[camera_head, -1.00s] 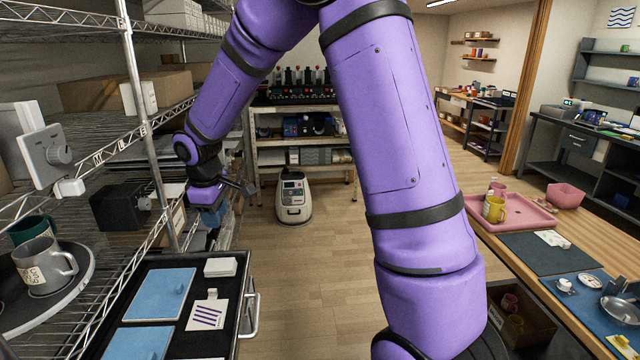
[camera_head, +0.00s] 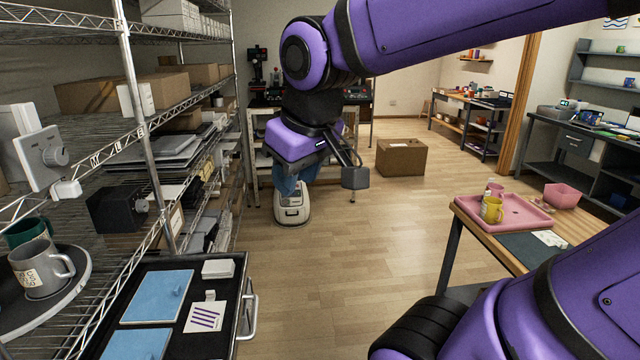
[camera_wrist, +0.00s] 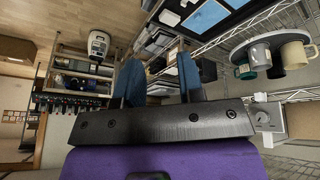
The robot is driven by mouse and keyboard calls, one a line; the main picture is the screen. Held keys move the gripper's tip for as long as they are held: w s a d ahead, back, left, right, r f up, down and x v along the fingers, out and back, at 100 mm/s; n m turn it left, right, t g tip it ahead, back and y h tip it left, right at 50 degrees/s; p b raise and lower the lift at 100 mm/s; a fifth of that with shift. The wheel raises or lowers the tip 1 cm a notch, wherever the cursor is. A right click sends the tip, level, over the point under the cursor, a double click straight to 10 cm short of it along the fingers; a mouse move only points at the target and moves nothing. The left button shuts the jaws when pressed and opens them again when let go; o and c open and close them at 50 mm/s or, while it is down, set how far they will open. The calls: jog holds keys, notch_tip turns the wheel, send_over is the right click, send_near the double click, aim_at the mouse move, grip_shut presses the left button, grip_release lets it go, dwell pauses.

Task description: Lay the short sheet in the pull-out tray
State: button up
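The black pull-out tray (camera_head: 240,301) juts out at the lower left with a metal handle on its right side. In it lie two blue sheets (camera_head: 157,296), a white card with purple stripes (camera_head: 206,316) and a small white block (camera_head: 218,269). I cannot tell which sheet is the short one. My gripper (camera_head: 292,187) is in the air beyond the tray, away from it, to the right of the shelves. In the wrist view its two blue fingers (camera_wrist: 160,82) stand apart with nothing between them. The tray shows at the top of that view (camera_wrist: 237,4).
A wire shelf rack (camera_head: 135,130) with mugs, boxes and a black device fills the left. A small white robot (camera_head: 291,211) stands on the floor behind my gripper. A table with a pink tray (camera_head: 520,222) is at right. The middle floor is clear; a cardboard box (camera_head: 402,158) stands farther back.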

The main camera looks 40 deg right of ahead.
jog(key=shift+m+t+y, duration=0.3)
jog(key=shift+m+y, duration=0.1)
jog(key=shift+m, duration=0.2)
jog(key=s, duration=0.5)
jog(key=shift+d+f, duration=0.1)
dwell(0.5)
